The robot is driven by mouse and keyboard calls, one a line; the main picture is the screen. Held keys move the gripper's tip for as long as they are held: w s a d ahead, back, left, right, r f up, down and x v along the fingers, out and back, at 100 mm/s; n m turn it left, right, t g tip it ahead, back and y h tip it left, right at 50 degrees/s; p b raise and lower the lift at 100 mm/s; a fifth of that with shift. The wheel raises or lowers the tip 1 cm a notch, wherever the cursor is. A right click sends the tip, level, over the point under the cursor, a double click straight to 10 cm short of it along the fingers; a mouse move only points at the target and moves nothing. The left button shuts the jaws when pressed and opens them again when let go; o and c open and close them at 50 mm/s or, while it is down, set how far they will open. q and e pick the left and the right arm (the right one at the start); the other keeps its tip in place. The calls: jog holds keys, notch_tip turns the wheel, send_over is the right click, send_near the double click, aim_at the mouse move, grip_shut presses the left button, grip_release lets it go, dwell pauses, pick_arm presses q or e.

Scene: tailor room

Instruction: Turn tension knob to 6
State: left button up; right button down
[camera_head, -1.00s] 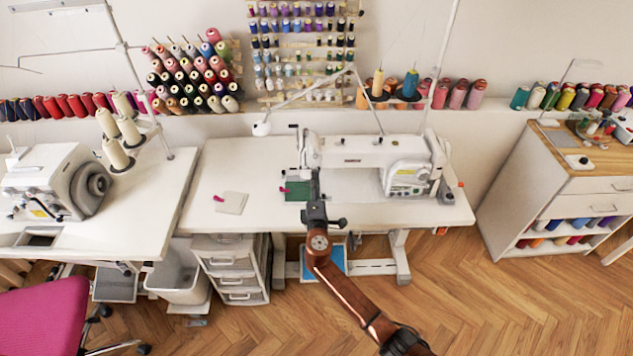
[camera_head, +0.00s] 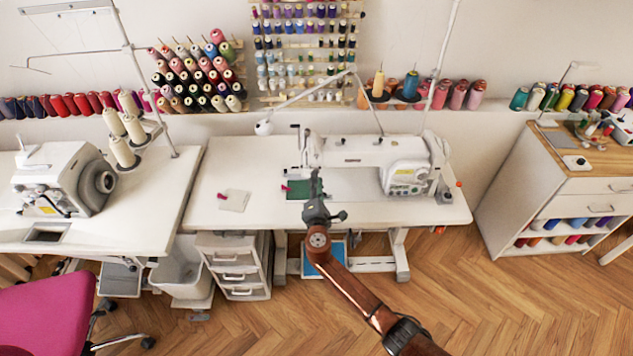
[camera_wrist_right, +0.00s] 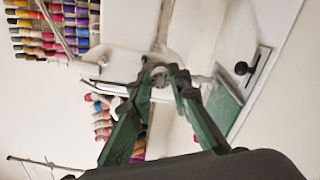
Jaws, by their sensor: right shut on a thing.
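The white sewing machine (camera_head: 365,150) stands on the middle table. My right gripper (camera_head: 315,178) is at the left, needle end of its head, and my forearm hides part of that area from the front. The number on the knob is too small to read. My left gripper is in neither view.
A green cloth (camera_head: 295,188) lies under the needle end. A white pad (camera_head: 233,200) lies on the white tabletop (camera_head: 250,165), which is otherwise mostly bare at left. A thread stand arm (camera_head: 305,98) rises above the machine. A second machine (camera_head: 65,178) stands at left.

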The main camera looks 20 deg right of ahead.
jog(key=shift+a+f, duration=0.1)
jog(key=c, duration=1.8)
grip_release()
jog(key=v, duration=1.2)
